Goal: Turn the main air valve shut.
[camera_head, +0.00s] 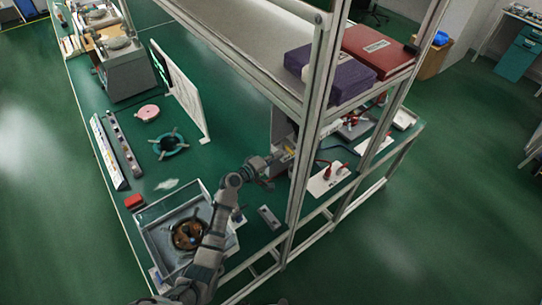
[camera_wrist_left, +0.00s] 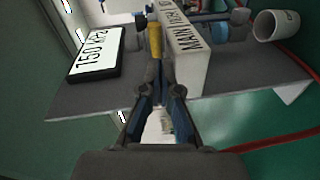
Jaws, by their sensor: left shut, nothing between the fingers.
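The main air valve shows as a yellow lever (camera_wrist_left: 155,40) in the left wrist view, beside a white block (camera_wrist_left: 190,52) lettered "MAIN INLET". In the head view the yellow lever (camera_head: 289,152) is a small spot behind the rack post. My left gripper (camera_wrist_left: 152,78) is shut and empty, its tips just below the lever's near end in the picture; I cannot tell whether they touch it. In the head view my left gripper (camera_head: 276,162) reaches right toward the lever. The valve body is mostly hidden. My right gripper is not in view.
A metal rack post (camera_head: 306,130) rises close to my gripper. A metal tray (camera_head: 160,232) with a ring sits under my arm. A red hose (camera_wrist_left: 285,140) runs below.

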